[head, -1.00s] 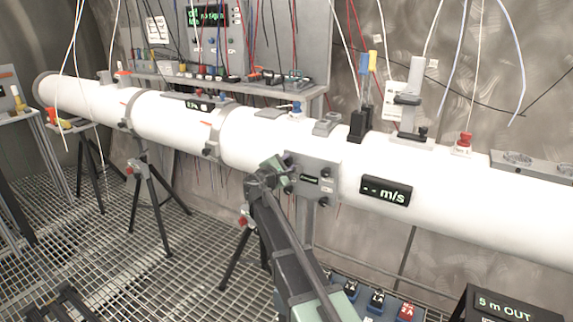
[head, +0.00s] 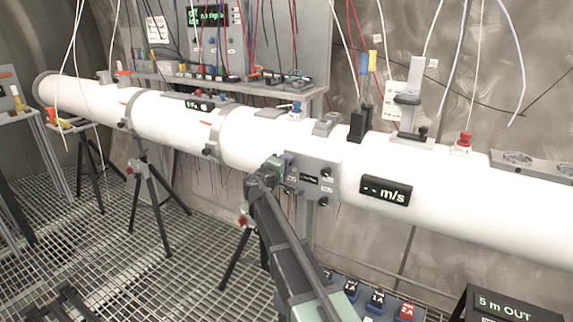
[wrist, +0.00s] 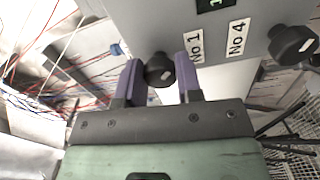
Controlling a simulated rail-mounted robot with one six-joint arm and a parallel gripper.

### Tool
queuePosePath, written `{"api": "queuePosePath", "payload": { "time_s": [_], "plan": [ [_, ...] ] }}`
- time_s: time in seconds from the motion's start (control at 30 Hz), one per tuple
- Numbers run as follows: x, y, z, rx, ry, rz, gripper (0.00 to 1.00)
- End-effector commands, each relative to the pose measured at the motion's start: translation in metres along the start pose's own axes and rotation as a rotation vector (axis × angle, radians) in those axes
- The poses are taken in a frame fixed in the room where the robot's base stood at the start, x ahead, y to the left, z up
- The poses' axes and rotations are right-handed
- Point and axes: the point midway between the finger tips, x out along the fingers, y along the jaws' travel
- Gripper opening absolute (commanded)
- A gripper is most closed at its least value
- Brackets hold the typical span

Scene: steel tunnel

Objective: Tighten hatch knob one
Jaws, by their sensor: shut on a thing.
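The grey hatch plate (head: 313,172) sits on the front of the white tube (head: 250,135). In the wrist view, knob one (wrist: 159,70), a black knob beside the "No 1" label, is between the purple fingers of my gripper (wrist: 158,80). My gripper is shut on it. In the head view my gripper (head: 280,167) is at the plate's left edge and hides that knob. Another black knob (wrist: 292,45) stands beside the "No 4" label, clear of my fingers.
An "m/s" display (head: 385,191) is on the tube to the right of the plate. A blue box with several switches (head: 376,302) and a "5 m OUT" display (head: 500,303) are low at the front right. Tripods (head: 155,205) stand under the tube.

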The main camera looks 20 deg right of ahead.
Motion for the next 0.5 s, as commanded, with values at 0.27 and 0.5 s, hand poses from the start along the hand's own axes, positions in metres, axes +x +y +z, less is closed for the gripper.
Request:
{"api": "queuePosePath", "payload": {
  "time_s": [0.27, 0.5],
  "plan": [
    [-0.0004, -0.0005, 0.0002, 0.259, 0.0, -0.001, 0.09],
    [-0.0004, -0.0007, 0.0001, 0.455, 0.0, -0.001, 0.09]
  ]
}}
